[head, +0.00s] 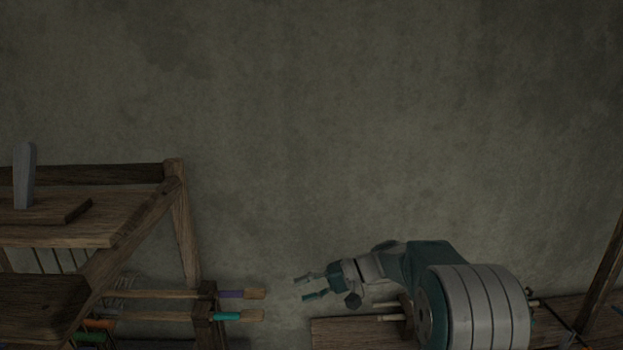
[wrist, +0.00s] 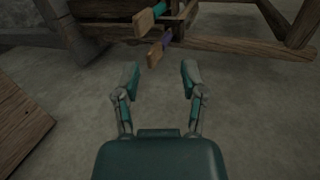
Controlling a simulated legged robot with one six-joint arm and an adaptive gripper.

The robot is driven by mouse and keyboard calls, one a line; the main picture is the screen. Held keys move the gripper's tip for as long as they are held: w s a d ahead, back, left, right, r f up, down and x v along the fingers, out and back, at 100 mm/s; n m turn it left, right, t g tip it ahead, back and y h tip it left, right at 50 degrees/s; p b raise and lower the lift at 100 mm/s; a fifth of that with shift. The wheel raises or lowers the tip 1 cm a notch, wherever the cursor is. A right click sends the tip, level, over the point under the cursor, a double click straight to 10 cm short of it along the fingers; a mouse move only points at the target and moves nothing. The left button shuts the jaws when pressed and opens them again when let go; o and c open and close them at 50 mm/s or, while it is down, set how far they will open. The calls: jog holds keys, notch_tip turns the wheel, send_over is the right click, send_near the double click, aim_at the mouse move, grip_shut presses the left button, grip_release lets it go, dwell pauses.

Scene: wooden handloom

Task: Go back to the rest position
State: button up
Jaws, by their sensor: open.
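My gripper (head: 308,288) is open and empty in the head view, at the lower middle, pointing left. It also shows in the wrist view (wrist: 160,77), with its two fingers spread apart and only grey floor between them. Ahead of it are two wooden-ended rods of the handloom: one with a purple band (head: 242,294) and one with a teal band (head: 240,316). The wrist view shows the purple-banded rod (wrist: 159,50) and the teal-banded rod (wrist: 149,18) just beyond the fingertips, apart from them.
The wooden loom frame (head: 183,225) stands at the left, with a flat board (head: 60,222) and a grey upright piece (head: 24,176) on it. A wooden bench or beam (head: 350,334) lies below my arm. A dark post (head: 600,270) leans at the right. The wall above is clear.

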jog(key=s+d+r+t+h, duration=0.1)
jog(key=s+d+r+h, duration=0.25)
jog(key=s, duration=0.45)
jog(key=s+d+r+t+h, duration=0.1)
jog(key=s+d+r+h, duration=0.25)
jog(key=s, duration=0.45)
jog(key=s+d+t+h, duration=0.2)
jog(key=s+d+h, duration=0.1)
jog(key=s, duration=0.4)
jog(key=s+d+f+t+h, duration=0.1)
jog(key=s+d+t+h, duration=0.2)
jog(key=s+d, duration=0.3)
jog(key=shift+s+d+f+m+h, duration=0.3)
jog(key=shift+s+h, duration=0.2)
jog(key=shift+s, duration=0.7)
